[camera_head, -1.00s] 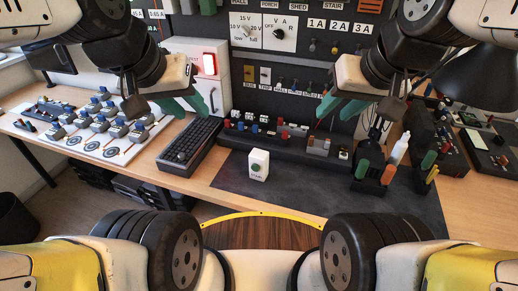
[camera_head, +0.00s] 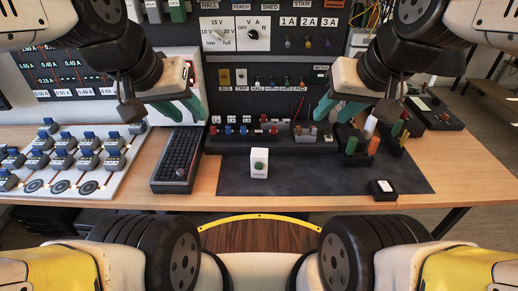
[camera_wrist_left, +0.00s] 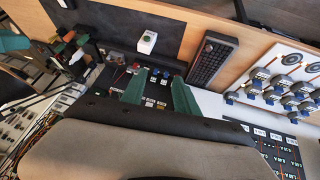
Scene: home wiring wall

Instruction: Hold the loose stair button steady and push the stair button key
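The stair button is a small white box (camera_head: 259,163) with a green push key (camera_head: 259,166) on its front and a dark label below. It stands upright on the dark mat, apart from both grippers. It also shows in the left wrist view (camera_wrist_left: 147,42), beyond the fingertips. My left gripper (camera_head: 182,109) is open and empty, with green fingers apart, above and left of the box in the head view. Its fingers also show in the left wrist view (camera_wrist_left: 158,96). My right gripper (camera_head: 338,110) is open and empty, above and right of the box.
A dark mat (camera_head: 325,180) gives free room around the box. A black keyboard (camera_head: 178,160) and a white switch board (camera_head: 110,165) lie left. A rail of terminals (camera_head: 235,142) runs behind. Tool holders (camera_head: 352,145) and a small black box (camera_head: 382,190) are right.

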